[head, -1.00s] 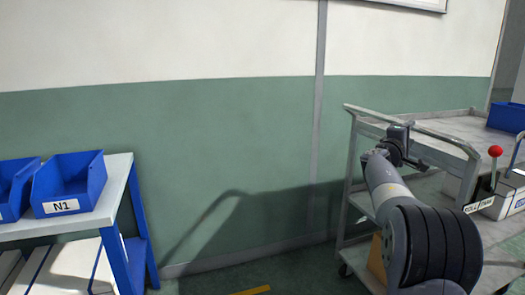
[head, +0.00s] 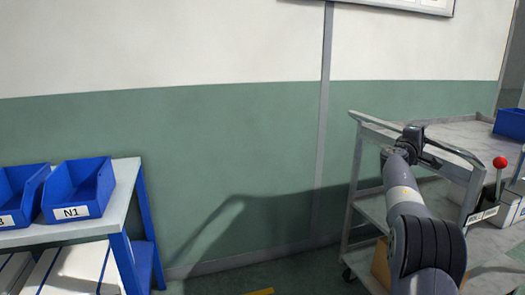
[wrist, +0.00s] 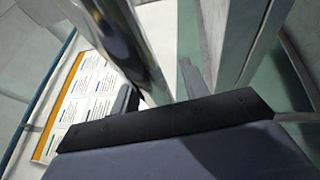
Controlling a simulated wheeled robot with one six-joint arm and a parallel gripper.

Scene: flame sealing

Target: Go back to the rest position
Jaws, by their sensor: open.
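My arm reaches forward at the right of the head view. My gripper (head: 414,137) is at its far end, close to the grey cart's handle rail (head: 450,150); I cannot tell there whether they touch. In the wrist view the fingers of my gripper (wrist: 160,90) stand apart. A blurred shiny bar (wrist: 125,45) passes close by in front of them. I see nothing held between the fingers.
The grey cart (head: 358,190) stands at the right with a red-knobbed lever (head: 500,163) and a blue bin (head: 511,123). A bench (head: 125,190) with blue bins (head: 78,190) is at the left. The wall between is bare.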

